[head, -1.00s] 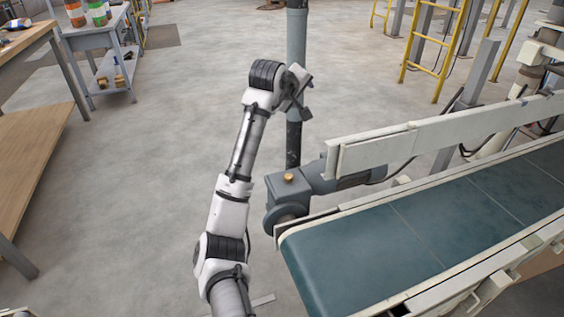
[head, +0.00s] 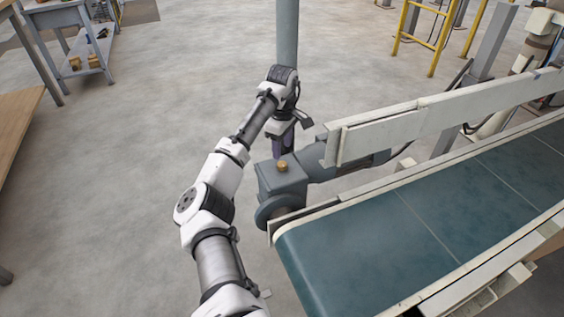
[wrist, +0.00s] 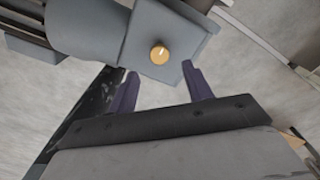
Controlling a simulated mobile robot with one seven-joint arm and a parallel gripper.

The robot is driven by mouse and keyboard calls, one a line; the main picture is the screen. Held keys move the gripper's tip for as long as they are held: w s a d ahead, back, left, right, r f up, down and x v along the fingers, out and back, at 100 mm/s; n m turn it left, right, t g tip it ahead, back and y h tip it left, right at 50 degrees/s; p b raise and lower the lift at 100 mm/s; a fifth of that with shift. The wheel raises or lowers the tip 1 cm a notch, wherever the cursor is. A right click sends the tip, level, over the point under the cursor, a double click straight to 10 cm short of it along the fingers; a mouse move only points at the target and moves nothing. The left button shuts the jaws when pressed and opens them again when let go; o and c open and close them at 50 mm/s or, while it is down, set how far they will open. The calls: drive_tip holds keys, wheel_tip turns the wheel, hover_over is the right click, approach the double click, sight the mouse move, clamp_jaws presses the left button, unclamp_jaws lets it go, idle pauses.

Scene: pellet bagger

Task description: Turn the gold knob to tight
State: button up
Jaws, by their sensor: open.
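The gold knob (head: 282,165) sits on top of a grey gearbox housing (head: 280,183) at the near end of the conveyor. In the wrist view the gold knob (wrist: 159,53) shows from above with a pale mark on its face, and the housing (wrist: 140,60) spreads around it. My gripper (wrist: 160,82) is open and empty. Its two dark purple fingers point toward the housing, with the knob ahead of the gap between them and apart from both.
The green conveyor belt (head: 400,235) with pale side rails (head: 440,115) lies to the right. A grey post (head: 287,35) stands behind my wrist. A workbench (head: 15,115) is at the left, with open floor between.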

sight(282, 164)
wheel_tip(282, 164, down, 6)
drive_tip(key=shift+f+b, duration=0.2)
drive_tip(key=shift+b, duration=0.2)
drive_tip(key=shift+r, duration=0.1)
drive_tip(key=c, duration=1)
